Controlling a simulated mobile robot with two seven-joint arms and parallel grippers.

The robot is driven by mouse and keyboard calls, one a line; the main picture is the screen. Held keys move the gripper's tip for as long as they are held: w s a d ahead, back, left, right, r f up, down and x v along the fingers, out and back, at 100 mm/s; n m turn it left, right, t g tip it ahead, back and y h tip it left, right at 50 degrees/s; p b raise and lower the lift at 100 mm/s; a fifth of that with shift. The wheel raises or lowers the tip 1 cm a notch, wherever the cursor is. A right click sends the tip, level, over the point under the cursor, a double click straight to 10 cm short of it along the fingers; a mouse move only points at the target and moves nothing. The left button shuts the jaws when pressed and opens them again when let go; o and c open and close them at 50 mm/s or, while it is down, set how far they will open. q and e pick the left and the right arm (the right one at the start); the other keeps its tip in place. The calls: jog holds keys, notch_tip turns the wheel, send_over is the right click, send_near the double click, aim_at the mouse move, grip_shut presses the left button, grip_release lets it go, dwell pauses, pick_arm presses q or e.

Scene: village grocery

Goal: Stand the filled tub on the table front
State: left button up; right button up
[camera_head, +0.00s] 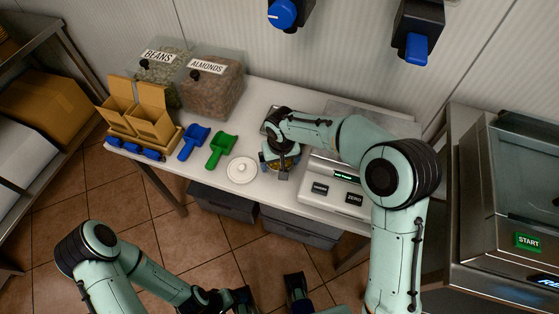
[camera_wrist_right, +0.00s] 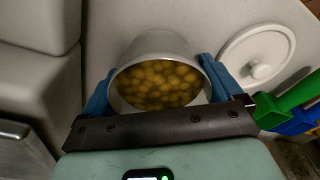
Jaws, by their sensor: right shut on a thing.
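The tub (camera_wrist_right: 150,48) is white and round, filled with yellow-brown round pieces (camera_wrist_right: 158,84). My right gripper (camera_wrist_right: 156,68) is shut on it, one blue finger on each side. In the head view the right gripper (camera_head: 282,163) is over the table (camera_head: 215,179), left of the scale, and mostly hides the tub. The tub looks upright and near the tabletop; I cannot tell whether it touches. My left gripper (camera_head: 270,297) is open and empty, low in front of the table.
A white lid (camera_head: 241,170) lies left of the tub, with a green scoop (camera_head: 220,150) and blue scoop (camera_head: 193,142) beyond. The scale (camera_head: 335,182) stands right of the tub. Bean (camera_head: 160,72) and almond bins (camera_head: 211,85) stand at the back left.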

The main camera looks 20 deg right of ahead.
jog(key=shift+f, duration=0.15)
jog(key=o, duration=0.8)
notch_tip(320, 180, up, 12)
jog(key=s+p, duration=0.1)
jog(key=shift+s, duration=0.2)
dwell(0.3)
